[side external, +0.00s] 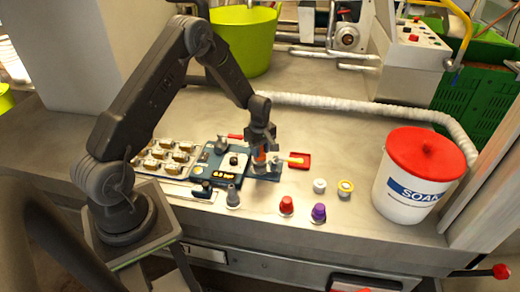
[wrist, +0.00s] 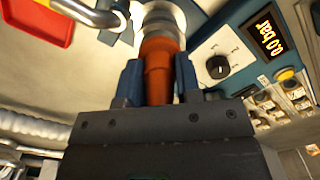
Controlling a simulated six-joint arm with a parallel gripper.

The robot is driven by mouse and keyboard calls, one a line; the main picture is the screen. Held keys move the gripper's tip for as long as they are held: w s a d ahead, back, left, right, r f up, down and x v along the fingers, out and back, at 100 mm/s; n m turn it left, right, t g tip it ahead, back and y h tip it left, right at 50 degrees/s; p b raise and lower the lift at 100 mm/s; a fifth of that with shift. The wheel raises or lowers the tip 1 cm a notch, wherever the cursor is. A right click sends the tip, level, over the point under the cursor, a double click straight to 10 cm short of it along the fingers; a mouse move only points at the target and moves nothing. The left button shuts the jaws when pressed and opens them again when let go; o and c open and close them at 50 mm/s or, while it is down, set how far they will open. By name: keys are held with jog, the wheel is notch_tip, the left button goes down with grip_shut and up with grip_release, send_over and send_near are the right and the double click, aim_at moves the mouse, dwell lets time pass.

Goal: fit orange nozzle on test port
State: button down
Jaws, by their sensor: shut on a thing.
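The orange nozzle (wrist: 158,62) is upright between the blue fingers of my gripper (wrist: 158,80), which is shut on it. In the side view my gripper (side external: 260,148) points down over the blue test unit (side external: 262,172), with a bit of the orange nozzle (side external: 259,155) showing. The port is hidden there by the gripper.
The gauge box (side external: 232,160) reads 0.0 bar in the wrist view. A red tray (side external: 300,161) lies right of the unit. Red (side external: 287,205) and purple (side external: 319,212) nozzles stand in front. A white SOAK bucket (side external: 403,187) stands right.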

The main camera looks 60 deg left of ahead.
jog(key=shift+f, duration=0.6)
dwell(0.3)
jog(key=c, duration=1.1)
grip_release()
jog(key=shift+r, duration=5.5)
notch_tip(320, 180, up, 9)
